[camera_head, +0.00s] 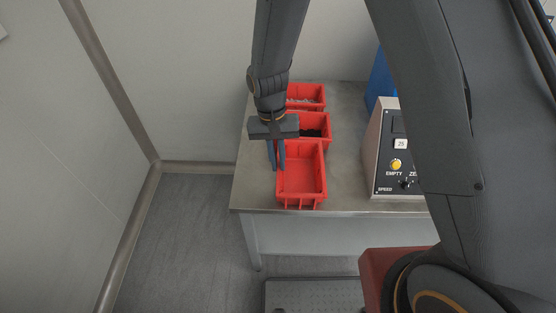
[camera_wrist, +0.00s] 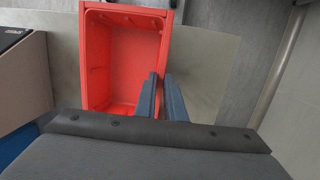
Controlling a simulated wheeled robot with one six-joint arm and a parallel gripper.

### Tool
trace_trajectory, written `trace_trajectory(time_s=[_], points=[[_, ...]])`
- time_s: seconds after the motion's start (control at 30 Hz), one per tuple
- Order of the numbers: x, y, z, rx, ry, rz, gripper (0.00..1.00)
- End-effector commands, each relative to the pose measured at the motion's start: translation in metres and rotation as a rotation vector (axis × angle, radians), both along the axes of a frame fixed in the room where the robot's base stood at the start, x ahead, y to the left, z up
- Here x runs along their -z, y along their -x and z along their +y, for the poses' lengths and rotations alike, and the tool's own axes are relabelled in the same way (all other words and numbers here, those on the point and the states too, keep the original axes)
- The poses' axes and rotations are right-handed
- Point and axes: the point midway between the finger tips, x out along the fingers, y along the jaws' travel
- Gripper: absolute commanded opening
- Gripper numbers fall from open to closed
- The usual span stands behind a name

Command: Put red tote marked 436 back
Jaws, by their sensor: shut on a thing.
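An empty red tote (camera_head: 302,178) is nearest the front edge of the metal table, at its left side. No number is readable on it. My gripper (camera_head: 277,168) points down at the tote's left wall, one finger inside and one outside. In the wrist view the fingers (camera_wrist: 162,95) are shut on the right-hand wall of the red tote (camera_wrist: 124,65), whose inside is bare. I cannot tell whether the tote rests on the table or is held slightly above it.
Two more red totes stand in line behind: a middle one (camera_head: 316,127) with dark contents and a back one (camera_head: 308,94) with greyish contents. A control box (camera_head: 398,165) with a yellow button stands at right on the table (camera_head: 345,195). A wall is close behind.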

Motion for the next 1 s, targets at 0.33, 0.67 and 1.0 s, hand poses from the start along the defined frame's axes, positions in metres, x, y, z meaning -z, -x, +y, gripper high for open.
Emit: trace_trajectory(time_s=[0.33, 0.67, 1.0], points=[[0.002, 0.000, 0.000, 0.000, 0.000, 0.000, 0.28], [-0.013, -0.003, 0.002, 0.000, -0.001, -0.002, 0.28], [-0.073, -0.012, 0.008, -0.001, -0.002, -0.004, 0.28]])
